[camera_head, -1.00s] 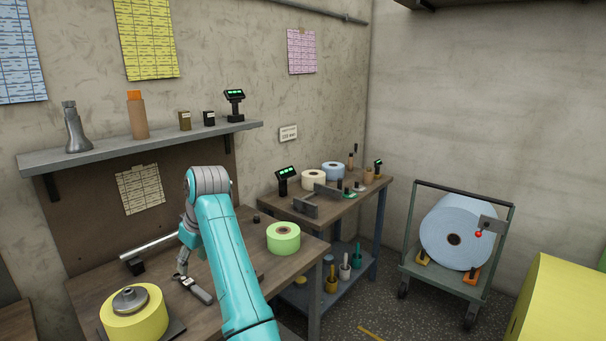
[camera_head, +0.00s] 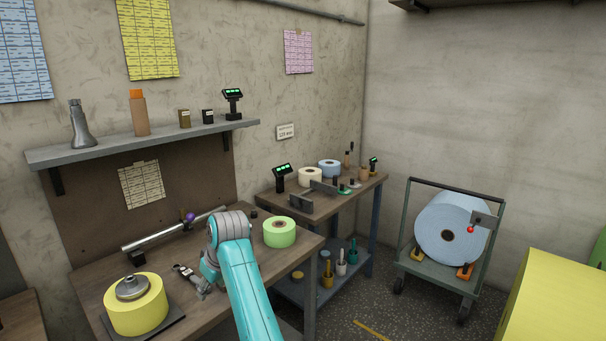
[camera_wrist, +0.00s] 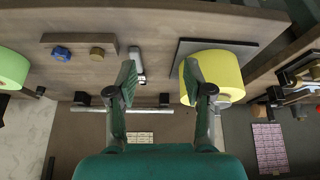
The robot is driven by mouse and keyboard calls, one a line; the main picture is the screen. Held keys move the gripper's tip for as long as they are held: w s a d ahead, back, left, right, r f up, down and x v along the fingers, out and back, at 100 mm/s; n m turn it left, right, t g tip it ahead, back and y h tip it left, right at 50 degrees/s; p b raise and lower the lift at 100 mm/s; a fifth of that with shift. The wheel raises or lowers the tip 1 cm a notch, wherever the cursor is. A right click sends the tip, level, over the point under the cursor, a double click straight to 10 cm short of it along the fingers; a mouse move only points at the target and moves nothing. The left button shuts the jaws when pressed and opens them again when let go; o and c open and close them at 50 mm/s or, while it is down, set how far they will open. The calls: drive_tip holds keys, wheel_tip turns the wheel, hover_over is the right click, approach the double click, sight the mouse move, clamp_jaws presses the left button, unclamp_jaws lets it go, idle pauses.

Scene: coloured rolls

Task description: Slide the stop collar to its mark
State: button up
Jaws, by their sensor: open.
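A pale metal bar (camera_head: 168,232) lies level along the back of the workbench, with a dark block (camera_head: 137,258) under its left end. A purple part (camera_head: 190,217) shows at the bar towards its right; it looks like the stop collar. The bar (camera_wrist: 143,110) also crosses the wrist view. The purple part does not show clearly there, and I cannot make out a mark. My gripper (camera_wrist: 162,80) is open and empty above the bench, its fingers spread apart. In the head view my own arm largely hides it.
A yellow roll (camera_head: 136,312) with a metal piece on top stands on a dark plate at the bench's front left. A green roll (camera_head: 280,232) stands at the right. A small grey-black tool (camera_head: 187,273) lies between them. A shelf (camera_head: 150,142) hangs above.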

drive_tip(key=s+d+f+m+t, duration=0.1)
drive_tip(key=s+d+f, duration=0.1)
drive_tip(key=d+f, duration=0.45)
drive_tip(key=s+d+f+m+t, duration=0.1)
drive_tip(key=s+d+f, duration=0.15)
drive_tip(key=f, duration=0.75)
drive_tip(key=s+d+f+m+t, duration=0.1)
drive_tip(key=s+d+f, duration=0.1)
drive_tip(key=d+f, duration=0.45)
drive_tip(key=s+d+f+m+t+h, duration=0.1)
drive_tip(key=s+d+f+m, duration=0.1)
drive_tip(key=s+d+f, duration=0.5)
drive_tip(key=s+d+f+m+t, duration=0.15)
drive_tip(key=s+d+f, duration=0.25)
drive_tip(key=s, duration=0.4)
drive_tip(key=s+d+r+m+t, duration=0.1)
drive_tip(key=s+d, duration=0.3)
drive_tip(key=s, duration=0.3)
drive_tip(key=s+d+r+m+t+h, duration=0.1)
drive_tip(key=s+d, duration=0.2)
drive_tip(key=s, duration=0.4)
drive_tip(key=s+d+r+t, duration=0.1)
drive_tip(key=s+d+r, duration=0.1)
drive_tip(key=s+d, duration=0.35)
drive_tip(key=s+d+r+m+t+h, duration=0.2)
drive_tip(key=s+r+t, duration=0.1)
drive_tip(key=s+r, duration=1.5)
drive_tip(key=shift+s+d+r+m, duration=0.2)
drive_tip(key=shift+s+r+m, duration=0.15)
